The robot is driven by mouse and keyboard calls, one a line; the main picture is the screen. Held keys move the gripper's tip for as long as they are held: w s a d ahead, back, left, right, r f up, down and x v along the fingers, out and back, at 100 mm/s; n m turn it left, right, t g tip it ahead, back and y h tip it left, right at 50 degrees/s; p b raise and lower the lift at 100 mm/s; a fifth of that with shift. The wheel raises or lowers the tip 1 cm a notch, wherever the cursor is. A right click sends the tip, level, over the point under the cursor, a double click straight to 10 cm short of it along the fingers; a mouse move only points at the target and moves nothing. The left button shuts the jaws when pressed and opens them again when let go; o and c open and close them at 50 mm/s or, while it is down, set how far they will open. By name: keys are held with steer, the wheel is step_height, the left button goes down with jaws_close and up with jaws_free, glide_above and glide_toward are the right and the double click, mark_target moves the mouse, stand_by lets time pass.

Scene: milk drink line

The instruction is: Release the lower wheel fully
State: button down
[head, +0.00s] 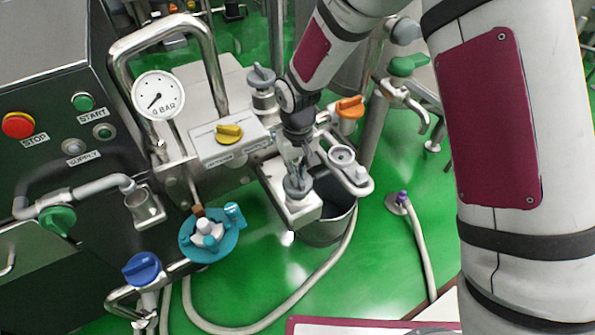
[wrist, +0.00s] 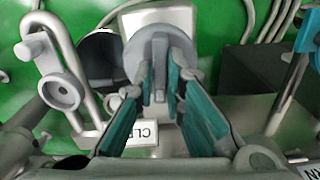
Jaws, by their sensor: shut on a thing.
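A grey round wheel (head: 298,187) sits on a white block (head: 303,212) in the middle of the head view. In the wrist view the wheel (wrist: 146,52) lies straight ahead, at the fingertips. My gripper (head: 293,160) comes down on it from above and is shut on it, its teal-padded fingers (wrist: 163,85) on either side of the wheel's raised grip. The fingers hide part of the grip. A second grey wheel (head: 262,76) stands higher up, behind and to the left of my gripper. I cannot read how far the held wheel is turned.
A grey ring-ended arm (head: 350,172) stands close right of my gripper. A metal bucket (head: 333,220) is below. Yellow (head: 229,132) and orange (head: 350,106) knobs and a pressure gauge (head: 158,95) are nearby. A hose (head: 300,292) crosses the open green floor.

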steer(key=shift+n, duration=0.5)
steer(key=c, duration=1.7)
jaws_free()
steer(key=shift+o, duration=0.2)
steer(key=shift+r, duration=0.1)
step_height(320, 180, up, 12)
